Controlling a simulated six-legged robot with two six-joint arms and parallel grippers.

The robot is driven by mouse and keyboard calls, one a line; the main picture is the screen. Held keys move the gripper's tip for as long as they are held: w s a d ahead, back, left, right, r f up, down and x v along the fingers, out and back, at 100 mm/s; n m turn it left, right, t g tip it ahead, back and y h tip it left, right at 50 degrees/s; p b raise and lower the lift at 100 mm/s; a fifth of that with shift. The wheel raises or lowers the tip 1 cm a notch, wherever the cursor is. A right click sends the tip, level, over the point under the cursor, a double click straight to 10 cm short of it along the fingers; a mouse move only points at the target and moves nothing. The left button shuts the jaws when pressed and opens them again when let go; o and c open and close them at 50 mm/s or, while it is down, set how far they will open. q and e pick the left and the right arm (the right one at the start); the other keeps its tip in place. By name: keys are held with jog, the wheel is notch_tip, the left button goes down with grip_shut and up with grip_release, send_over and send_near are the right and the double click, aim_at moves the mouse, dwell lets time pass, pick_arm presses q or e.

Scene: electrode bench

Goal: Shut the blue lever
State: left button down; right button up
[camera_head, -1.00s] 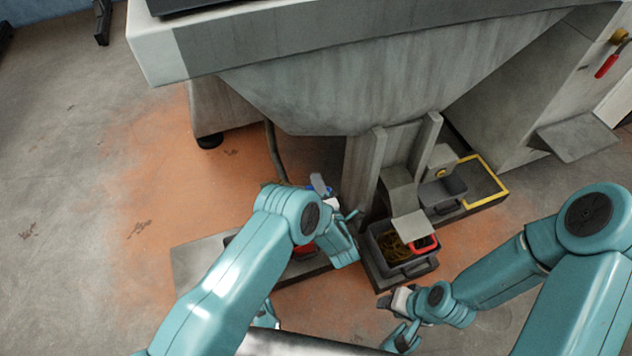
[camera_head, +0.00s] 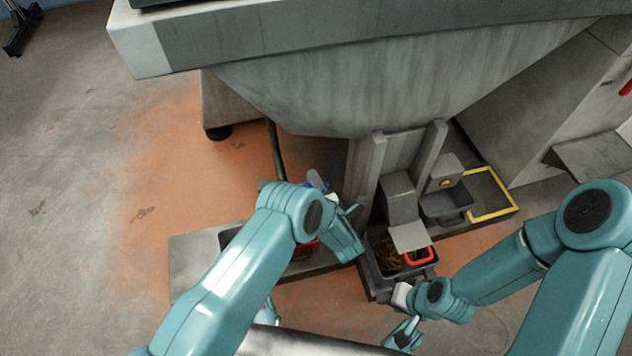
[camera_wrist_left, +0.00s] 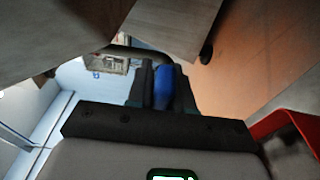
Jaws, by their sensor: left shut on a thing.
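The blue lever (camera_wrist_left: 164,88) shows as a blue piece between the dark fingers of my left gripper (camera_wrist_left: 164,78) in the left wrist view. The gripper is shut on it. In the head view only a small bit of blue (camera_head: 311,185) shows beside the hopper, behind my left wrist; the rest of the lever and most of the left fingers are hidden. My right gripper (camera_head: 403,318) is low in the head view, in front of the dark bin and away from the lever; its finger opening is not clear.
A large grey hopper (camera_head: 300,100) overhangs the work area. A dark bin (camera_head: 388,280) with brownish contents and a red-rimmed piece (camera_head: 418,257) stands under a chute. A yellow-outlined tray (camera_head: 493,215) lies to the right. Orange-stained floor (camera_head: 170,190) is clear at left.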

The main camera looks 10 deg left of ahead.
dwell(0.4)
pick_arm(q)
jog(key=c, duration=1.1)
grip_release()
